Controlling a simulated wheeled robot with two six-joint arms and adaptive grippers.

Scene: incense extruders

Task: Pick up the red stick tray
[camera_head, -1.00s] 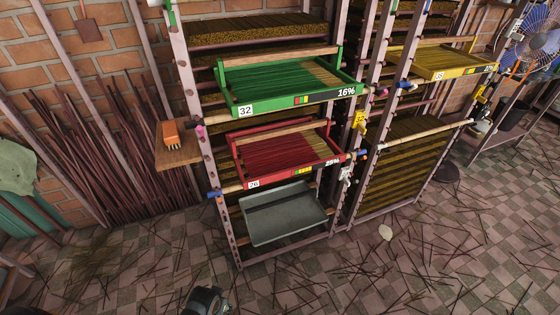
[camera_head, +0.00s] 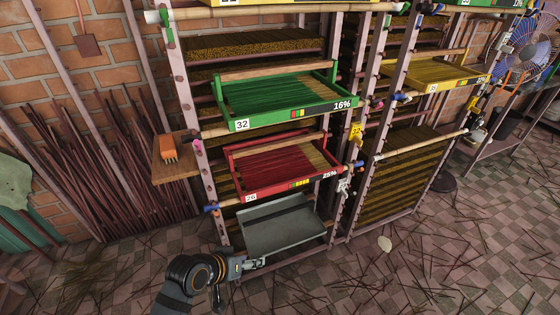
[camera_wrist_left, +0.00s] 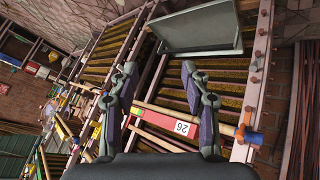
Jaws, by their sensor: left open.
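The red stick tray (camera_head: 285,162), labelled 26 and 25%, holds dark red sticks and sits in the rack below the green tray (camera_head: 280,100) and above the grey tray (camera_head: 282,228). My left gripper (camera_head: 258,263) is in front of the rack, low and left, by the lower edge of the grey tray. In the left wrist view, its two fingers stand apart and empty (camera_wrist_left: 160,75). The red tray's front with label 26 (camera_wrist_left: 160,127) shows between the fingers, apart from them as far as I can tell. My right gripper is not in view.
Bamboo poles with coloured ends cross the rack front (camera_head: 210,208). A wooden shelf with an orange brush (camera_head: 168,147) juts out at the left. A yellow tray (camera_head: 440,74) sits at the right. The floor in front is open, with scattered sticks.

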